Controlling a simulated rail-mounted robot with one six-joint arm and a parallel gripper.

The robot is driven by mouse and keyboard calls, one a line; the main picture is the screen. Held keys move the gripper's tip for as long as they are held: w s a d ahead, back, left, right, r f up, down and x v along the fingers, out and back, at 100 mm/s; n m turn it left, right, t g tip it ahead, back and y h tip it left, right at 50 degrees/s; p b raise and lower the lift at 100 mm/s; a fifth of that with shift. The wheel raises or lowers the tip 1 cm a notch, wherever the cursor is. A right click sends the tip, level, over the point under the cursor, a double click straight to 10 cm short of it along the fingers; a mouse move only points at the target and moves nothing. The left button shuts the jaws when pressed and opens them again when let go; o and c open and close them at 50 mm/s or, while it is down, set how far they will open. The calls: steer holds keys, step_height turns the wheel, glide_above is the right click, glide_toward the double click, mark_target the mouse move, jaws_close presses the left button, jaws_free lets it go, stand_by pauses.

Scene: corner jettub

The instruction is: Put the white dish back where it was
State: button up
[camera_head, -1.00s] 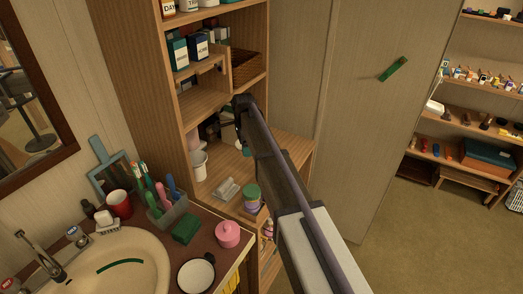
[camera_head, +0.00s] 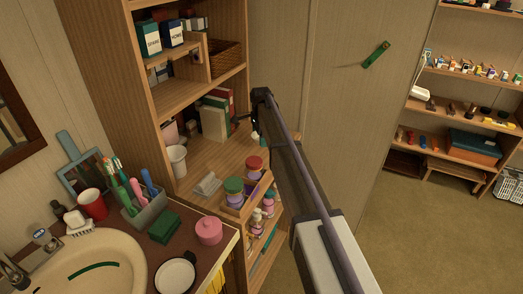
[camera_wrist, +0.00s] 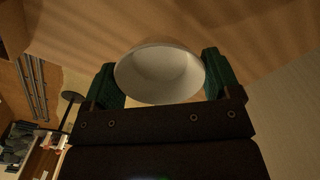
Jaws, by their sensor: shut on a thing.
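The white dish (camera_wrist: 158,85) is a round, pale bowl shape in the wrist view, held between the two green finger pads of my gripper (camera_wrist: 163,75). My gripper is shut on it. In the camera_head view, the end of my arm (camera_head: 258,100) reaches into the wooden shelf unit, above its wide middle shelf (camera_head: 210,160). Only a small teal and white bit (camera_head: 255,138) shows below the wrist there. The dish itself is mostly or wholly hidden in that view. Whether it touches any surface cannot be told.
On the middle shelf stand a white cup (camera_head: 177,160), upright books (camera_head: 214,120), a folded pale item (camera_head: 208,184) and green- and red-lidded jars (camera_head: 233,187). The counter holds a pink pot (camera_head: 209,230) and a round white dish-like item (camera_head: 175,277). Bare shelf lies around the folded item.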

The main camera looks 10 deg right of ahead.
step_height(320, 180, down, 4)
steer(key=b, duration=0.3)
steer(key=shift+r, duration=0.35)
steer(key=shift+c, duration=0.4)
steer(key=shift+f, duration=0.2)
steer(key=o, duration=0.9)
steer(key=shift+r, duration=0.1)
